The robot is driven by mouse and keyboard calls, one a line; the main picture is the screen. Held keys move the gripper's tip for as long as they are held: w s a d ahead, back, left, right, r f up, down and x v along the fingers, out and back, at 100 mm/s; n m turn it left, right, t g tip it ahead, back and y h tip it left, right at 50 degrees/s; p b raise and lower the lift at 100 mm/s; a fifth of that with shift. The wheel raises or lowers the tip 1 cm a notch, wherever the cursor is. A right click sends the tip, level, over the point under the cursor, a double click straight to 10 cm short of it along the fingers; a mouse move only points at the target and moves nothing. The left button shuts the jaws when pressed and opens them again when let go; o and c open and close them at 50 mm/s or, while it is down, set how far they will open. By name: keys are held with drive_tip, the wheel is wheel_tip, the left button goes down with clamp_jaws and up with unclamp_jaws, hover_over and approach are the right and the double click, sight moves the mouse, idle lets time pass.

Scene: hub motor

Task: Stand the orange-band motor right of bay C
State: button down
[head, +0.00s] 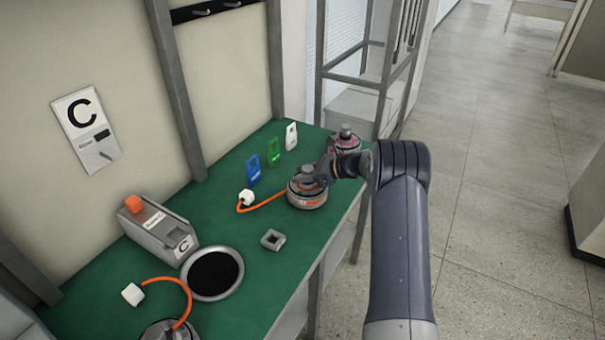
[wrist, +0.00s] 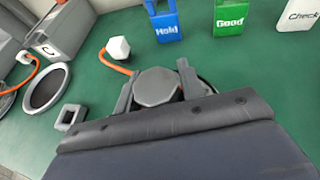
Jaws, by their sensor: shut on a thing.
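The orange-band motor (head: 306,199) is a round grey body upright on or just above the green bench, with an orange cable to a white plug (head: 246,197). My gripper (head: 318,174) is shut on its top knob; the wrist view shows a finger on each side of the grey knob (wrist: 155,87). The motor's lower body is hidden there. Bay C has a dark round pad with a grey rim (head: 238,286), a grey box marked C (head: 160,232) and a wall sign C (head: 86,128). The pad shows empty, left of the motor.
A pink-band motor (head: 346,140) stands behind my gripper. Another motor (head: 165,332) with an orange cable is cut off at the near edge. A small grey square block (head: 271,240) lies between pad and held motor. Blue (head: 253,170), green (head: 274,153) and white (head: 291,136) tags stand behind.

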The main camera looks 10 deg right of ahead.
drive_tip(key=c, duration=0.9)
unclamp_jaws()
drive_tip(key=shift+o, duration=0.4)
drive_tip(key=shift+s+f, duration=0.1)
drive_tip(key=shift+f, duration=0.15)
drive_tip(key=b+v, duration=0.1)
drive_tip(key=v, duration=1)
drive_tip(key=shift+b, duration=0.35)
drive_tip(key=shift+a, duration=0.1)
drive_tip(key=p+x, duration=0.1)
drive_tip(key=x, duration=1)
drive_tip(key=shift+r+p, duration=0.1)
drive_tip(key=shift+p, duration=0.2)
drive_tip(key=shift+r, duration=0.3)
drive_tip(key=shift+d+f, duration=0.1)
drive_tip(key=shift+d, duration=0.15)
